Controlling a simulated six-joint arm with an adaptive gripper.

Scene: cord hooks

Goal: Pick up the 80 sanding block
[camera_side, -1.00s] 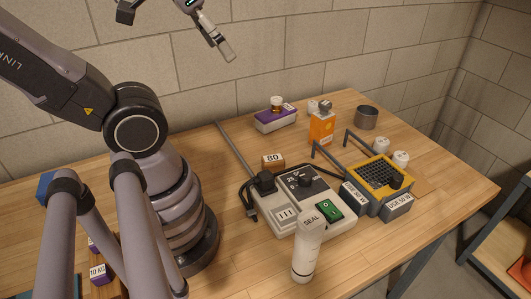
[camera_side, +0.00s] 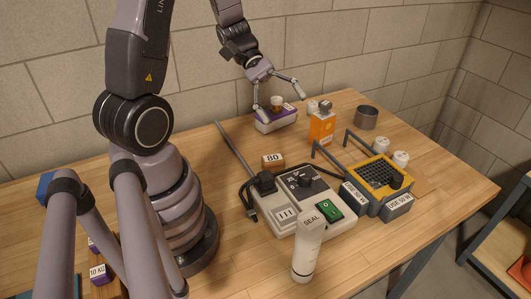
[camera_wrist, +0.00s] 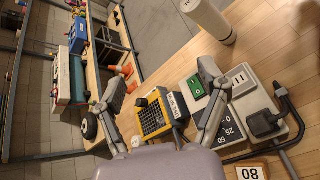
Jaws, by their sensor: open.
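The sanding block marked 80 (camera_side: 273,163) is a small brown block with a white label. It lies on the wooden table behind the grey power unit in the side view. In the wrist view its label (camera_wrist: 250,173) shows at the bottom edge, right of centre, partly cut off by the frame. My gripper (camera_side: 281,100) is open and empty, with its fingers spread wide. In the side view it appears up and to the right of the block, in front of the purple-topped box. In the wrist view the fingers (camera_wrist: 170,90) point away from the block, which lies outside them.
The grey power unit (camera_side: 290,218) with a black plug and cord lies close to the block. A grey rod (camera_side: 234,146) lies left of the block.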

